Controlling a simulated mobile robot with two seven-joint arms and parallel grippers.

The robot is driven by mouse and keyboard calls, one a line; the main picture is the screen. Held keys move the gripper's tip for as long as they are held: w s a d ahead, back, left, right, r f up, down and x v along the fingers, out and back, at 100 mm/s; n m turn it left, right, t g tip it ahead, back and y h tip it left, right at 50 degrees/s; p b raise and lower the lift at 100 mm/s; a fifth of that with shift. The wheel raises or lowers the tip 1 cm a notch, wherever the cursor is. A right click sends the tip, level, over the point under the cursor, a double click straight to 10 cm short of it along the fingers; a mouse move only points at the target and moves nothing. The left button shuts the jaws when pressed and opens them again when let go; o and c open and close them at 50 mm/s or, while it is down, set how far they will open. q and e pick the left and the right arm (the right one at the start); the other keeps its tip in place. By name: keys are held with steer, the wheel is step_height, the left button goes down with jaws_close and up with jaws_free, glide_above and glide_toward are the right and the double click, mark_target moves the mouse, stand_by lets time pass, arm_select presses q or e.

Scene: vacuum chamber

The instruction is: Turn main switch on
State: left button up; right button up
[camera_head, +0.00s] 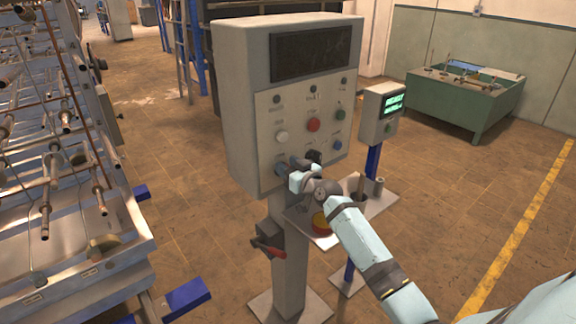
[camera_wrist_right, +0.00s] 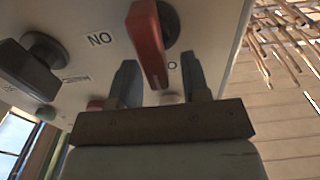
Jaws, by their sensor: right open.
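The control box (camera_head: 290,105) stands on a grey post, with knobs and buttons on its front panel. A red switch handle (camera_wrist_right: 148,45) shows in the right wrist view on the panel, beside a label that reads "NO" in this view. My right gripper (camera_head: 288,166) is at the lower left of the panel and hides the switch in the head view. In the right wrist view its fingers (camera_wrist_right: 160,78) are spread, with the handle's end between them and gaps on both sides. My left gripper is not in view.
A black knob (camera_wrist_right: 38,62) sits beside the red handle on the panel. A small shelf (camera_head: 378,203) with a red and yellow button juts out below the box. A small screen box (camera_head: 380,115) stands behind. Metal racks (camera_head: 60,170) fill the left side.

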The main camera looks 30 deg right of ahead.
jaws_close()
stand_by(0.4)
steer(key=m, duration=0.2)
steer(key=d+m, duration=0.1)
steer(key=m, duration=0.1)
steer(key=shift+w+d+f+m, duration=0.1)
steer(key=shift+f+m, duration=0.05)
steer(key=shift+m, duration=0.15)
steer(key=m, duration=0.3)
steer(key=d+m, duration=0.1)
steer(key=shift+f+m, duration=0.3)
steer(key=shift+f, duration=0.05)
steer(key=shift+d+f+m+p, duration=0.15)
steer(key=shift+f+m, duration=0.2)
steer(key=shift+m, duration=1.1)
steer(key=shift+d+f+m+p, duration=0.1)
steer(key=shift+f+m, duration=0.2)
steer(key=shift+m, duration=1.1)
steer(key=shift+d+f+m+p, duration=0.15)
steer(key=shift+f+m, duration=0.2)
steer(key=shift+m, duration=1.1)
